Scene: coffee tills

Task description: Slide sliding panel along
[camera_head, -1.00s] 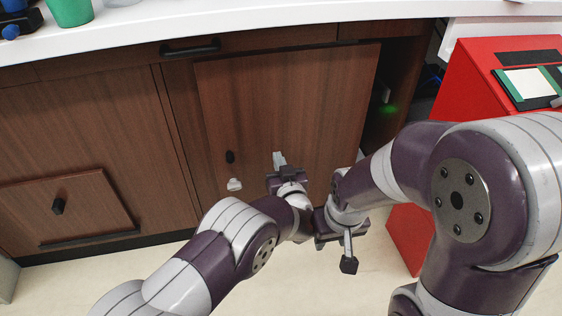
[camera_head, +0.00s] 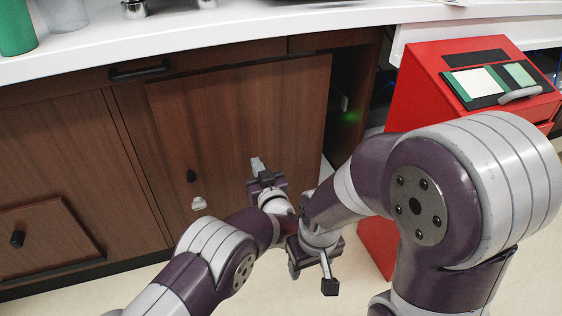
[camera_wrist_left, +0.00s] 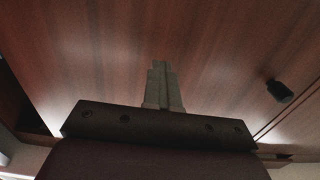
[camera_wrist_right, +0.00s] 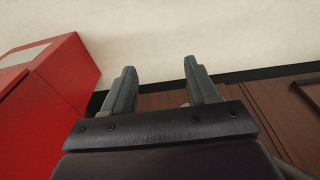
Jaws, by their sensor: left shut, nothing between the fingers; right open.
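The sliding panel (camera_head: 235,115) is a brown wood-grain cabinet front with a small black knob (camera_head: 191,176) at its lower left. A dark opening shows to its right. My left gripper (camera_head: 257,166) is at the panel's lower middle, its fingers closed together and empty. In the left wrist view its fingertips (camera_wrist_left: 160,68) point at the wood, with the knob to their right; I cannot tell whether they touch. My right gripper (camera_head: 328,286) hangs lower and to the right, pointing down. In the right wrist view its fingers (camera_wrist_right: 161,75) are apart with nothing between them.
A red cabinet (camera_head: 415,110) with a sloped top stands at the right, near my right arm. The white counter (camera_head: 220,38) runs above the panel. A green light glows in the opening. Pale floor lies below.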

